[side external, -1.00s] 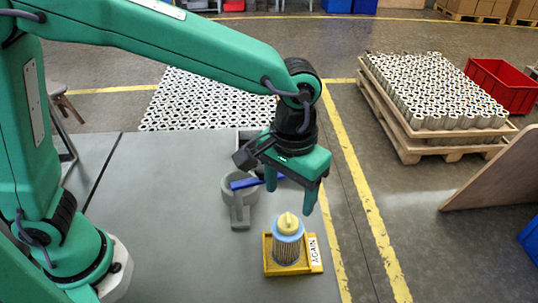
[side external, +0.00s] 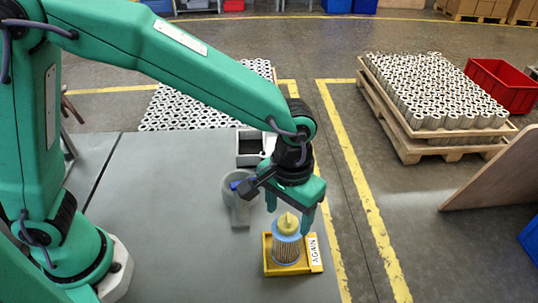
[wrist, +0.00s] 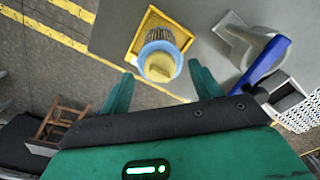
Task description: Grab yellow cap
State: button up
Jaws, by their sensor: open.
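The yellow cap (side external: 288,222) sits on top of a filter cartridge (side external: 286,249) with a pale blue ring. The cartridge stands upright in a yellow tray (side external: 267,265) labelled AGAIN. In the wrist view the yellow cap (wrist: 159,66) shows ahead of the fingers, a little left of centre between them. My gripper (side external: 288,218) is open and empty. In the side view its fingers hang just above and around the height of the cap, with one on each side in the picture. I cannot tell whether either finger touches it.
A grey holder (side external: 240,205) with a blue handle stands left of the tray, and it also shows in the wrist view (wrist: 250,45).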

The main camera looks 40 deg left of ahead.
jog(key=shift+f, duration=0.8)
jog(key=c, duration=1)
